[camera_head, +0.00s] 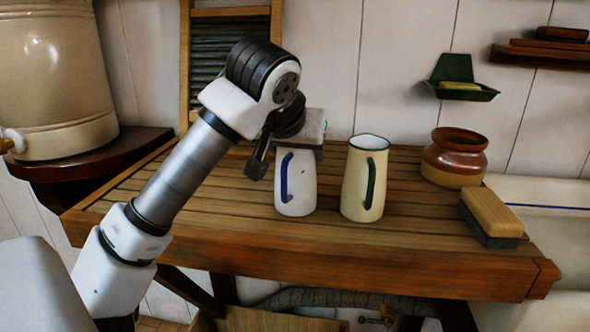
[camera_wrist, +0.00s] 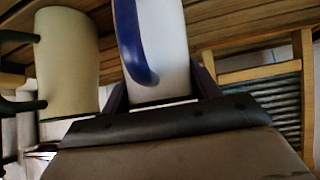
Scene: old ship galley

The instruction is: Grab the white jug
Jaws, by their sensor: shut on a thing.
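The white jug (camera_head: 302,188) with a blue handle is upright at the slatted wooden table, left of a cream jug. I cannot tell whether its base touches the slats. My gripper (camera_head: 299,143) is at its top from above and hides its rim. In the wrist view the white jug (camera_wrist: 168,55) lies between the two fingers of my gripper (camera_wrist: 163,88), which is shut on it. Its blue handle shows there, nearer the left finger.
The cream jug (camera_head: 364,180) with a dark green handle stands close on the right. Further right are a brown pot (camera_head: 455,158) and a brush (camera_head: 491,214). A washboard (camera_head: 230,45) leans behind. The table's front left (camera_head: 215,235) is clear.

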